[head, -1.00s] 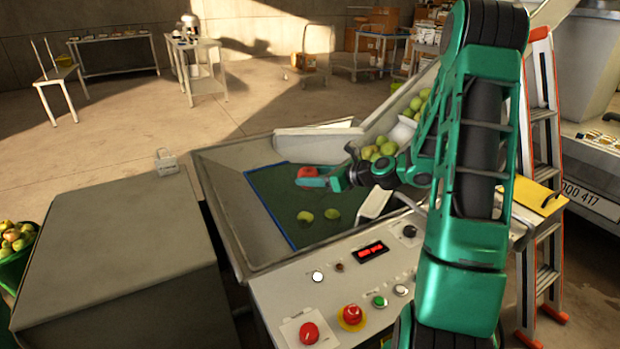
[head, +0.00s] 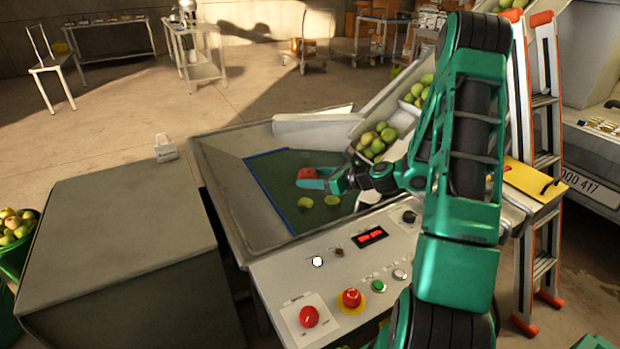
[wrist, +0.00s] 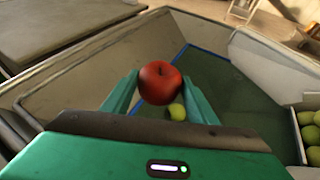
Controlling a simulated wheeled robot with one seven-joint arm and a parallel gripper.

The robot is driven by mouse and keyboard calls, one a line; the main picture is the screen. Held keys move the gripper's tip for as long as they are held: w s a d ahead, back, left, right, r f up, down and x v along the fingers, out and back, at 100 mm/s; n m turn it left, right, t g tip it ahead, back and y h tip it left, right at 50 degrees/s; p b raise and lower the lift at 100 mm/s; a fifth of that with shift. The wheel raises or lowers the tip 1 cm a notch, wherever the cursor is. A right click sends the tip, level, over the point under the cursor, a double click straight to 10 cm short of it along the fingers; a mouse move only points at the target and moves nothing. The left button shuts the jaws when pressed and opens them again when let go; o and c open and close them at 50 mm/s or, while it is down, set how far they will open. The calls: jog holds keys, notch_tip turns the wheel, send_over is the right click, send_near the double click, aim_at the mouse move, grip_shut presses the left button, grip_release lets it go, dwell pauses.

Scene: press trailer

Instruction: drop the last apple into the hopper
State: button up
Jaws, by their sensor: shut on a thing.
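A red apple (head: 307,173) is held at the tips of my green gripper (head: 312,183), over the hopper. In the wrist view the red apple (wrist: 159,82) sits between the two fingers of my gripper (wrist: 160,95). The hopper (head: 225,187) is a wide grey metal tray with sloped walls and a dark green floor edged in blue. Two yellow-green apples (head: 331,200) lie on that floor below my gripper. One apple on the floor (wrist: 177,111) shows just behind the red apple in the wrist view.
A control panel (head: 345,262) with red and green buttons and a red display borders the hopper's near side. A chute with green apples (head: 374,142) rises at the right. A stepladder (head: 546,150) stands right.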

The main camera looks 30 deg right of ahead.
jog(key=o, duration=1.2)
jog(key=v, duration=1)
jog(key=shift+s+d+r, duration=0.1)
jog(key=shift+s+d, duration=0.05)
jog(key=shift+s, duration=0.15)
